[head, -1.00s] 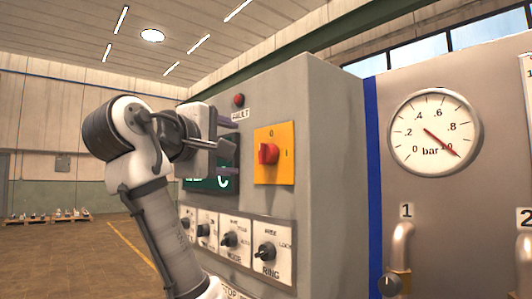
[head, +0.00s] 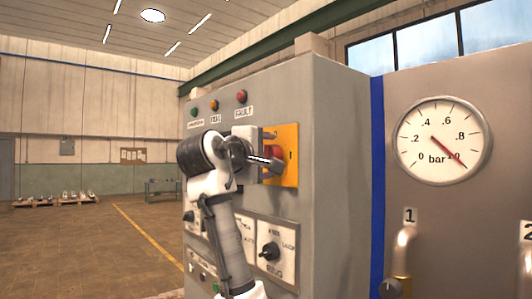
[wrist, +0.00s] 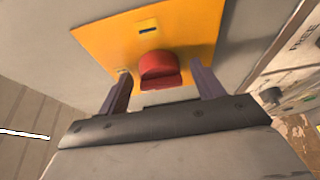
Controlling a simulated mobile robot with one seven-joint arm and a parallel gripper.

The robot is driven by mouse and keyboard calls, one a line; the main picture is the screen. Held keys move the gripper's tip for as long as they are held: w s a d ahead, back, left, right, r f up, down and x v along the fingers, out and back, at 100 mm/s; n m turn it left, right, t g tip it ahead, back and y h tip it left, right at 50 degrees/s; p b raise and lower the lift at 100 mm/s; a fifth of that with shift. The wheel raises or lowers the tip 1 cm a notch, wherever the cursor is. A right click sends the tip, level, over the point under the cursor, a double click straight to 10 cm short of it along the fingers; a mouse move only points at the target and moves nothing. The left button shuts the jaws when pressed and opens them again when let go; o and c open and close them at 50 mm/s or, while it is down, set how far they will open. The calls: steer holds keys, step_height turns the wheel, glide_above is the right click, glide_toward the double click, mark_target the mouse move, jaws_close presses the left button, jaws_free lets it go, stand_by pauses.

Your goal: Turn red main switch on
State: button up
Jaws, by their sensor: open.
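The red main switch (head: 276,153) is a red knob on a yellow plate (head: 290,165) on the grey cabinet's front. In the head view my gripper (head: 272,160) is in front of the plate and partly covers the knob. In the wrist view the red knob (wrist: 159,70) shows between the two fingers of my open gripper (wrist: 160,88), one finger on each side, with gaps to the knob. The yellow plate also fills the upper middle of the wrist view (wrist: 190,35). Whether the fingertips touch the plate cannot be told.
Below the switch, a white panel holds smaller black knobs, including one marked RING (head: 270,251). Indicator lamps (head: 241,97) sit above. A pressure gauge (head: 443,141) and pipe valves (head: 402,255) are to the right. The floor on the left (head: 80,245) is clear nearby.

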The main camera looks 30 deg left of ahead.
steer(key=c, duration=1)
